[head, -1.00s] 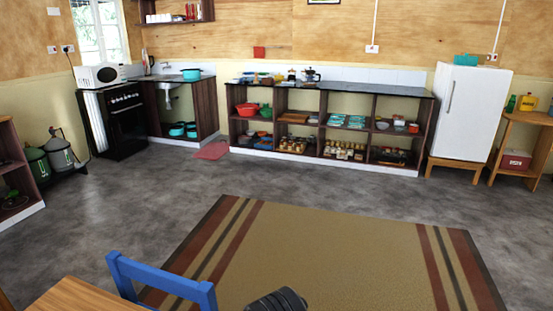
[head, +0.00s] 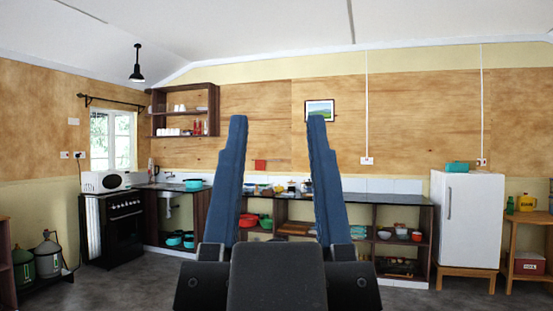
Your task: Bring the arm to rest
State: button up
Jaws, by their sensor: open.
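My gripper (head: 277,122) stands upright in the middle of the head view, close to the camera. Its two long blue fingers point up and are spread apart, with nothing between them. The dark palm and finger mounts show at the bottom centre. The gripper hides part of the kitchen counter and the shelves behind it. It touches nothing that I can see.
A long counter with open shelves (head: 405,203) runs along the back wall. A stove (head: 124,232) and microwave (head: 105,181) stand at the left. A white fridge (head: 467,222) and a wooden side table (head: 528,219) stand at the right. Some grey floor (head: 120,290) is clear.

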notch_tip(320, 180, up, 6)
jog(key=p, duration=0.6)
